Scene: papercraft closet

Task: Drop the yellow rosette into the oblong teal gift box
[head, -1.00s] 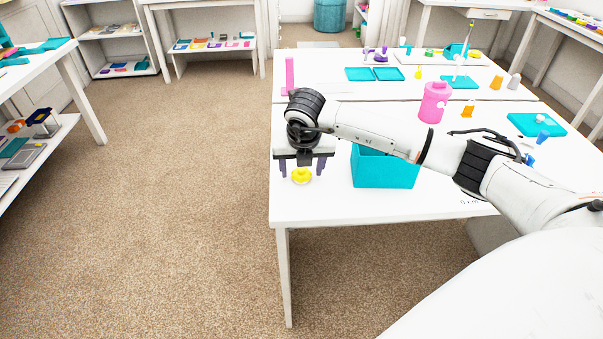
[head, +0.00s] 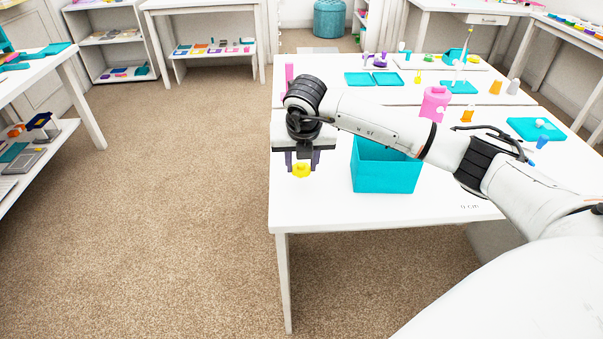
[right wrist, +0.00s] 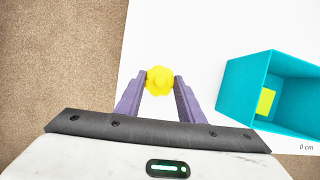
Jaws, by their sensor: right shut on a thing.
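The yellow rosette (head: 301,170) is at the left front of the white table, and it also shows in the right wrist view (right wrist: 159,80). My right gripper (head: 302,163) points down and is shut on it, with a purple fingertip (right wrist: 159,84) on each side. The oblong teal gift box (head: 384,172) stands open just right of the gripper, apart from the rosette. In the right wrist view the box (right wrist: 240,92) has a yellow patch (right wrist: 265,101) inside. My forearm covers part of the box's top in the head view. My left gripper is not in view.
Teal trays (head: 372,78), small coloured pieces and a teal slab (head: 536,128) lie farther back and right. The table (head: 330,208) is bare in front of the box; its left edge is close to the gripper.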

